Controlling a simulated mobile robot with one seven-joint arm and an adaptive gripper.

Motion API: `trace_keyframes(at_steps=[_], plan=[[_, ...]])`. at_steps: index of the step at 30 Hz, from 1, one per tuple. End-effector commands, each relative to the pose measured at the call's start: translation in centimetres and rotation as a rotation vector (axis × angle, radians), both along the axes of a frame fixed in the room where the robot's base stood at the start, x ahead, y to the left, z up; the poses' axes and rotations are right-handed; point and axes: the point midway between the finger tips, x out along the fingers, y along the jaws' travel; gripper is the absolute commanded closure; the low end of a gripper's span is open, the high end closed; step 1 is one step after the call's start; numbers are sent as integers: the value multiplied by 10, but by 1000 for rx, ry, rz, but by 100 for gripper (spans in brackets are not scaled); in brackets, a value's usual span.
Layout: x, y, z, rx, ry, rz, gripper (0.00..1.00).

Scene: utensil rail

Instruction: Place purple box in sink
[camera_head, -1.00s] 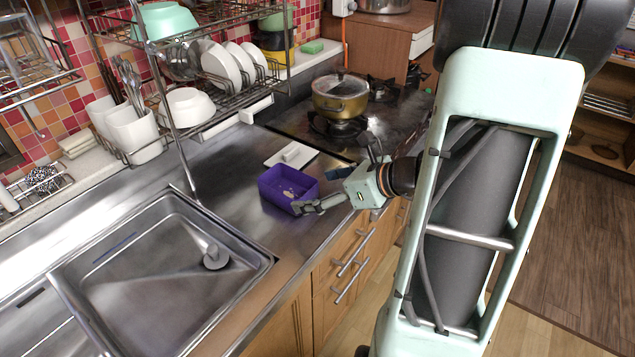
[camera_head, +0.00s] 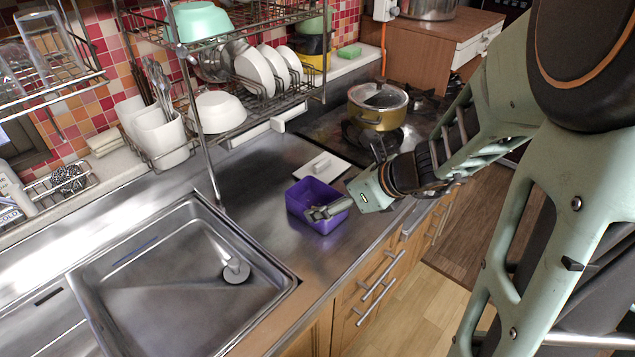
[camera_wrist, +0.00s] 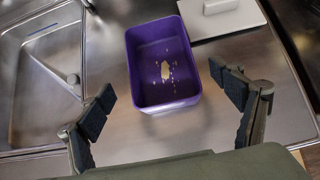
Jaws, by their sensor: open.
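The purple box (camera_head: 308,199) is an open-topped tub on the steel counter, right of the sink. In the wrist view the purple box (camera_wrist: 160,62) lies just beyond my fingertips, with pale crumb-like bits on its floor. My gripper (camera_head: 348,182) is open and empty, at the box's right side in the head view; one finger overlaps the box there. In the wrist view my gripper (camera_wrist: 165,105) has its fingers spread wide to either side of the box's near end. Whether a finger touches it I cannot tell. The sink (camera_head: 170,275) is an empty steel basin with a drain plug.
A gold pot (camera_head: 377,107) stands on the stove beyond. A dish rack (camera_head: 245,110) with bowls and plates hangs over the counter's back. Bare counter lies between box and sink.

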Motion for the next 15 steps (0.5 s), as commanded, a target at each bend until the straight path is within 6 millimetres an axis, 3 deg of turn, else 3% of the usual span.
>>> trace_keyframes(at_steps=[15], plan=[[31, 29, -44, -1, 1, 0, 15]])
